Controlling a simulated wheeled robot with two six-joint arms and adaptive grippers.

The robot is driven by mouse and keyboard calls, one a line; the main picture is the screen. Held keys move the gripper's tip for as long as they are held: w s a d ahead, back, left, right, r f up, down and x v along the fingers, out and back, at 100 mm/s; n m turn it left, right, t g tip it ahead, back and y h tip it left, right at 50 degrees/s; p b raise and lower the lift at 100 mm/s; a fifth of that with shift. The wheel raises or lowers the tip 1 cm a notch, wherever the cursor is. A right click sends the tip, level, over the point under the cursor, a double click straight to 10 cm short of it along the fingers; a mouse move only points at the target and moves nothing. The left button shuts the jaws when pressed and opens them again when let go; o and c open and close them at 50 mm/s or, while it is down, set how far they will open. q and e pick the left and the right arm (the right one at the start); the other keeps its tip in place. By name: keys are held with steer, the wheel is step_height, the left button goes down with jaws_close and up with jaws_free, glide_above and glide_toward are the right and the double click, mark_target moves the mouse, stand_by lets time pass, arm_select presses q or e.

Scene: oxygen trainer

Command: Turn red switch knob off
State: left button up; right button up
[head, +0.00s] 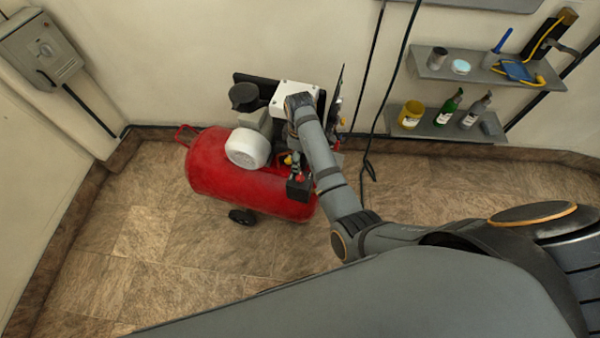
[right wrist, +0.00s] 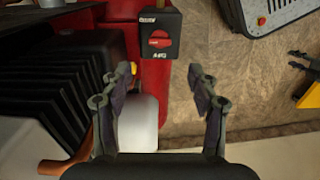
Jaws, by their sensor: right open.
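A black switch box (right wrist: 146,58) carries a round red switch knob (right wrist: 158,40) in the right wrist view, with small unreadable labels above and below it. The box also shows in the head view (head: 298,190), at the right end of the red compressor tank (head: 235,172). My right gripper (right wrist: 164,77) is open and empty. Its two fingers stand apart, with the knob beyond their tips and between them. No contact with the knob shows. My left gripper is not in view.
The compressor has a white cylinder (head: 248,148) and black finned parts (right wrist: 70,90) close to the left finger. A wall shelf (head: 450,132) with bottles and a grey wall box (head: 42,48) stand apart from it. The tiled floor (head: 130,240) in front is clear.

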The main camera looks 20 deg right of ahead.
mark_target(300, 175)
step_height(300, 175, down, 11)
steer(key=shift+r+b, duration=0.2)
steer(key=shift+b, duration=0.55)
steer(key=c, duration=1.2)
